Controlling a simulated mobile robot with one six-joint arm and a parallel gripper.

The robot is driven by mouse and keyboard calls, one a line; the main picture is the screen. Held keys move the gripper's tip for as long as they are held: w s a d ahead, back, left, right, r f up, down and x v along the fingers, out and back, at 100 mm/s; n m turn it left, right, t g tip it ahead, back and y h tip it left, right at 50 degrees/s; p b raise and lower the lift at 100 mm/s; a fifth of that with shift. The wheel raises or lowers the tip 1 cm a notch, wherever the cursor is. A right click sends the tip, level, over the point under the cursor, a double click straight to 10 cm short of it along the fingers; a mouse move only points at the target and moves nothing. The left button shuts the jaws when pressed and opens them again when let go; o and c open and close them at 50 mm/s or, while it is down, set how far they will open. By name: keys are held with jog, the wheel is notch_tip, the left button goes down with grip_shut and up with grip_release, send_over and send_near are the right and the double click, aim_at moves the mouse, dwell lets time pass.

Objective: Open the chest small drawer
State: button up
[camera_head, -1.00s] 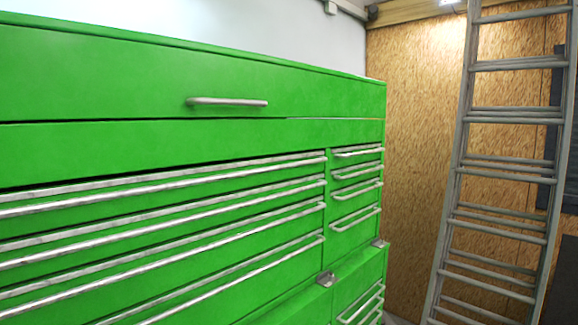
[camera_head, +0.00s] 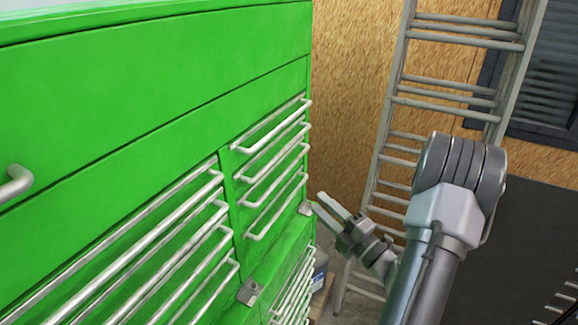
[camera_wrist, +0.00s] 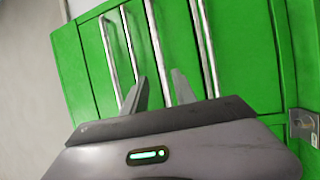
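The green chest (camera_head: 150,75) fills the left of the head view. Its small drawers (camera_head: 240,160) form a column at its right end, all looking shut, with silver bar handles (camera_head: 272,128). My gripper (camera_head: 326,204) is at the right of this column, near the lower handles. In the wrist view my gripper (camera_wrist: 160,86) is open, its two fingers pointing at the drawer fronts (camera_wrist: 182,40). One handle bar (camera_wrist: 157,45) runs through the gap between the fingers in the picture. I cannot tell whether it lies between them in depth. No contact is clear.
Wide drawers with long handles (camera_head: 130,255) lie left of the small column. A metal latch (camera_head: 249,292) sits below, and another latch (camera_wrist: 303,126) shows in the wrist view. A ladder (camera_head: 400,110) leans against the wooden wall (camera_head: 350,60) behind my arm.

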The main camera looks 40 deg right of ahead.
aim_at(287, 173)
jog(key=w+p, duration=0.1)
jog(key=w, duration=0.3)
jog(key=w+r+p, duration=0.1)
jog(key=w, duration=0.3)
jog(key=w+r+p, duration=0.1)
jog(key=w, duration=0.3)
jog(key=shift+w+d+r, duration=0.1)
jog(key=shift+w, duration=0.25)
jog(key=shift+w+d, duration=0.2)
jog(key=shift+w, duration=0.3)
jog(key=shift+s+a, duration=0.1)
grip_shut()
